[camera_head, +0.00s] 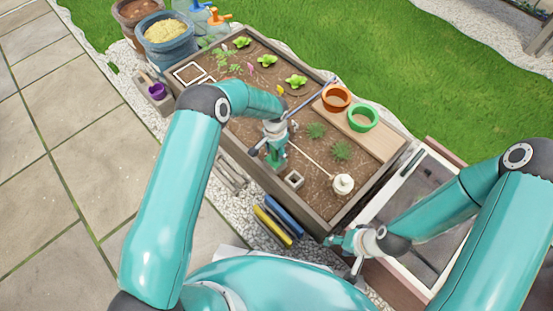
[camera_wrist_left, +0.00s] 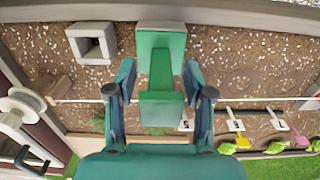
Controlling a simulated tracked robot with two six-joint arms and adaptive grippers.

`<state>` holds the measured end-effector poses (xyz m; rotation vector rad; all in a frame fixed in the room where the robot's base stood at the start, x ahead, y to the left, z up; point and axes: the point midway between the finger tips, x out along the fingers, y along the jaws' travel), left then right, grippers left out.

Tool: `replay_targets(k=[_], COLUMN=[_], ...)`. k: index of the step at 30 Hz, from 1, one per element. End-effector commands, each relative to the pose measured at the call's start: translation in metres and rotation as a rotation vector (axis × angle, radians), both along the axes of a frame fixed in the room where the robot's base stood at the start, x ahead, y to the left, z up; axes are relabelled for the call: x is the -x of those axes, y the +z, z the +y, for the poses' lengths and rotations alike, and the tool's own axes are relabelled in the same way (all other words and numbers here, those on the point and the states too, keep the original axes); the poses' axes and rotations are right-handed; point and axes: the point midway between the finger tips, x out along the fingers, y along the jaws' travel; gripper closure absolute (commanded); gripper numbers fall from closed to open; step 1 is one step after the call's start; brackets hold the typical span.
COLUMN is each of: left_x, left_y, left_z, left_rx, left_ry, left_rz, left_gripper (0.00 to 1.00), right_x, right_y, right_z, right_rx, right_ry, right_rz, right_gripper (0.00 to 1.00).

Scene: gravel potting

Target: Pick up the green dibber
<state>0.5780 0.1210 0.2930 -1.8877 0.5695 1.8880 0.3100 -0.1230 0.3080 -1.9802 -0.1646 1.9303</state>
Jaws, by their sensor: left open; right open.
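The green dibber (camera_head: 277,162) is a blocky green piece over the soil of the planter bed, under my left gripper (camera_head: 274,149) in the head view. In the left wrist view the dibber (camera_wrist_left: 160,45) shows a wide block at the top and another green face lower down. The two fingers of my left gripper (camera_wrist_left: 158,78) are open, one on each side of it, with visible gaps. The dibber's lower end is hidden. My right gripper (camera_head: 346,254) is open and empty near the planter's front right corner, away from the dibber.
A hollow grey square block (camera_head: 294,180) sits close to the dibber. A white spool (camera_head: 343,184) with a string stands right of it. An orange pot (camera_head: 337,98) and a green pot (camera_head: 362,117) stand on a wooden board. Small plants (camera_head: 341,150) grow in the soil.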

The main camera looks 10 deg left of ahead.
Motion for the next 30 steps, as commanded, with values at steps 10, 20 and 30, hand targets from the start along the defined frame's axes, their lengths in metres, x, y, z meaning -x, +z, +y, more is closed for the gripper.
replay_targets(k=[10,20,30], left_x=[0.000,0.001,0.001], left_y=[-0.027,-0.027,-0.026], left_z=[0.000,0.000,0.000], left_rx=[0.000,0.001,0.000], left_ry=[0.001,0.001,0.001], left_rz=[0.000,0.001,0.000], left_gripper=[0.48,0.88,1.00], right_x=[0.000,0.000,0.000], right_y=[-0.010,-0.010,-0.010], right_z=[0.000,0.000,0.000], right_rx=[0.000,0.000,0.000], right_ry=[0.000,0.000,0.000], right_rz=[0.000,0.000,0.000], right_gripper=[0.45,0.45,0.45])
